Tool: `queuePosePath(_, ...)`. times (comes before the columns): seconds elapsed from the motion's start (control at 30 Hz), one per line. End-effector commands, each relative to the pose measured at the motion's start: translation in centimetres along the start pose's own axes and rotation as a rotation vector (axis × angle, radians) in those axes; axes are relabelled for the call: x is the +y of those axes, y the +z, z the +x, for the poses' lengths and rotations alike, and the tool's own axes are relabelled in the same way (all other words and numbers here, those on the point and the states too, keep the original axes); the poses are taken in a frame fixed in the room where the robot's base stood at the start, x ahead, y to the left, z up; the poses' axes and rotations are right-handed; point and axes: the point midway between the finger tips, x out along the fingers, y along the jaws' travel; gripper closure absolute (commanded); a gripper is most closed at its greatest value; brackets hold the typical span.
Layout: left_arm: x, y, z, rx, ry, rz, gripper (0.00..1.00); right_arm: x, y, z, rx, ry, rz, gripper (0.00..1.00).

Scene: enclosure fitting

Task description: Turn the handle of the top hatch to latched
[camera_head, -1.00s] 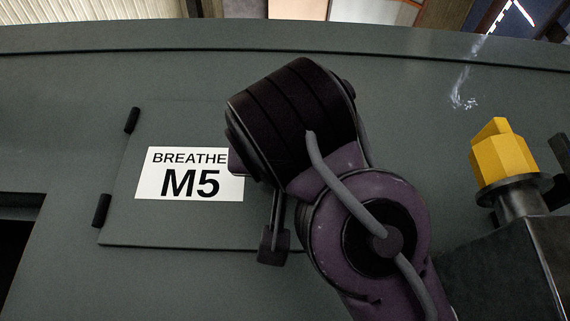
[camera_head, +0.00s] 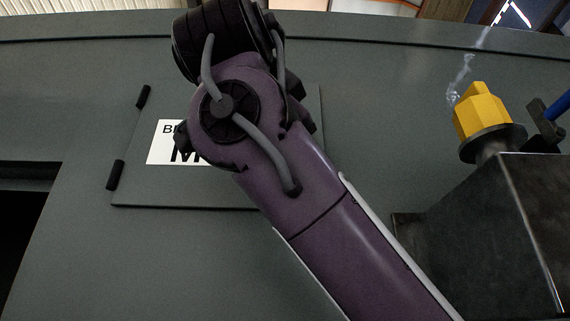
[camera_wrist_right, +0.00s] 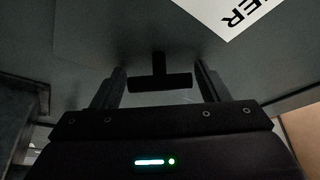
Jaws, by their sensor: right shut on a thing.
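The hatch (camera_head: 145,190) is a flat grey panel with two black hinges on its left edge. A white label (camera_head: 160,150) on it is partly hidden by my right arm; "M" can be read. In the right wrist view, the dark T-shaped handle (camera_wrist_right: 160,83) stands between the two fingers of my right gripper (camera_wrist_right: 160,74), which is shut on it. In the head view my right arm hides the gripper and the handle. My left gripper is not in view.
To the right, a yellow faceted knob (camera_head: 482,112) tops a dark metal box (camera_head: 475,215). A blue-handled lever (camera_head: 553,112) is beside it at the right edge. A dark opening (camera_head: 25,215) lies at the left. The grey wall around the hatch is otherwise clear.

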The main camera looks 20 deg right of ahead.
Motion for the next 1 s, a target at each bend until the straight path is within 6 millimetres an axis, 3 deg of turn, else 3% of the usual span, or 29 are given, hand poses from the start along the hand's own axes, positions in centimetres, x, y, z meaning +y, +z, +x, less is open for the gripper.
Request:
queuePosePath(0.5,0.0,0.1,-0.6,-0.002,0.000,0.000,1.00,-0.2,-0.1,0.0,-0.001,0.178,0.428,0.54)
queuePosePath(1.0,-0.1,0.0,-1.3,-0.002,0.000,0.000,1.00,0.0,0.0,0.0,-0.001,0.264,0.635,0.54)
